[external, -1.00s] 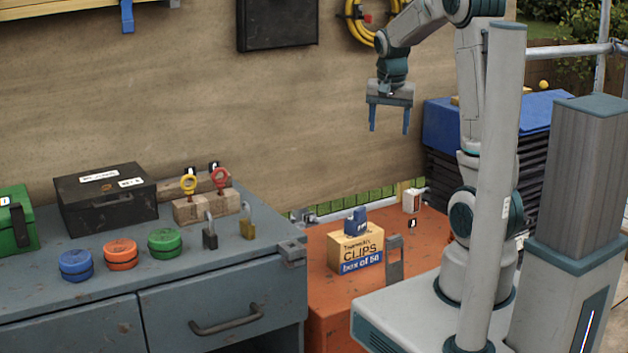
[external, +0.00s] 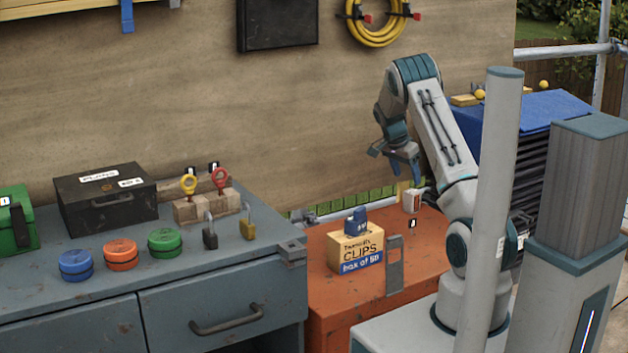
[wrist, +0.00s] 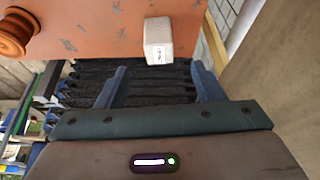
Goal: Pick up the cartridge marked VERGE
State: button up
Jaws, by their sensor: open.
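I cannot read VERGE on anything in either view. A small white block-like item with an orange-brown label (external: 412,200) stands at the back of the orange cabinet and may be the cartridge. A white piece with a small marked label (wrist: 158,40) at the cabinet's edge in the wrist view looks like the same item. My gripper (external: 408,176) is open and empty, above and slightly behind that item in the external view. In the wrist view my gripper (wrist: 160,75) has its fingers spread apart, with the white piece beyond them, roughly centred.
A grey workbench (external: 110,305) with padlocks and coloured tins stands left. Stacked dark sheets (wrist: 150,85) lie beyond the cabinet.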

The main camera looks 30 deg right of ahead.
aim_at(412, 191)
jog(key=x, duration=1)
jog(key=shift+f, duration=0.1)
jog(key=c, duration=1.1)
